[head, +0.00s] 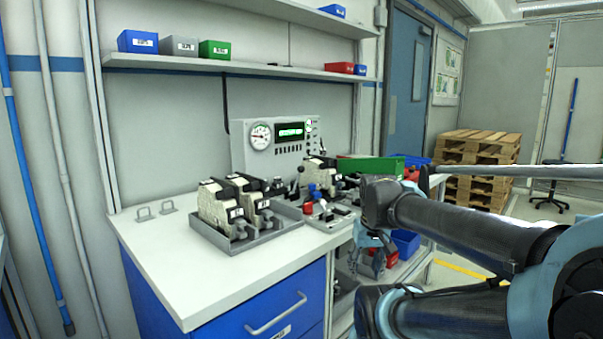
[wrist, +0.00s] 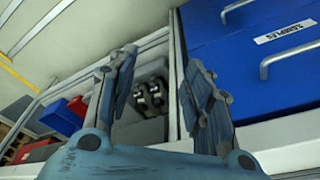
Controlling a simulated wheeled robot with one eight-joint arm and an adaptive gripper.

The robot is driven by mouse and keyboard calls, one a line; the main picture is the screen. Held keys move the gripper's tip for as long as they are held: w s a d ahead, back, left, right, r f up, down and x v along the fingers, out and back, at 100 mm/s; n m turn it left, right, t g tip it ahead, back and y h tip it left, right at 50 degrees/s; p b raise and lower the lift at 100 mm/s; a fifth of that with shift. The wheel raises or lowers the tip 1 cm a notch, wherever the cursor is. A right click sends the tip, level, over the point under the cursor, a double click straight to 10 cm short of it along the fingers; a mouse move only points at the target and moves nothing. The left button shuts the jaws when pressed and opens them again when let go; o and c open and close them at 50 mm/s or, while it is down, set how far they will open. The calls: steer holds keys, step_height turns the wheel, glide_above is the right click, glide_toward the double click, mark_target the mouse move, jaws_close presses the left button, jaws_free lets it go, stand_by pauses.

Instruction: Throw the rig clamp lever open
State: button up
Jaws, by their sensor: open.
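A small test rig (head: 328,212) with a pale base stands at the right end of the white bench, in the head view. Red and blue parts stick up from it; which one is the clamp lever is too small to tell, and so is its position. My gripper (head: 370,262) hangs to the right of the rig, beyond the bench's right end and lower than its top. In the wrist view my gripper (wrist: 162,72) is open with nothing between the fingers. The rig does not show in the wrist view.
A grey tray (head: 284,229) with several dark-and-cream units sits on the bench (head: 165,265), left of the rig. A gauge panel (head: 275,140) stands behind. A green bin (head: 370,165) is close behind my arm. Blue drawers (wrist: 245,60) fill the wrist view's right.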

steer(key=w+a+r+n+y, duration=0.1)
steer(key=w+a+r+n, duration=0.3)
steer(key=w+r, duration=1.4)
steer(key=n+t+y, duration=0.1)
steer(key=n+y, duration=0.1)
steer(key=n, duration=0.1)
glide_toward(302, 168)
steer(key=x, duration=0.7)
steer(key=w+x, duration=0.1)
steer(key=x, duration=0.3)
steer(key=shift+r, duration=0.1)
steer(key=shift+c, duration=0.6)
steer(key=c, duration=0.9)
steer(key=shift+d+h, duration=0.1)
steer(key=shift+h, duration=0.2)
jaws_close()
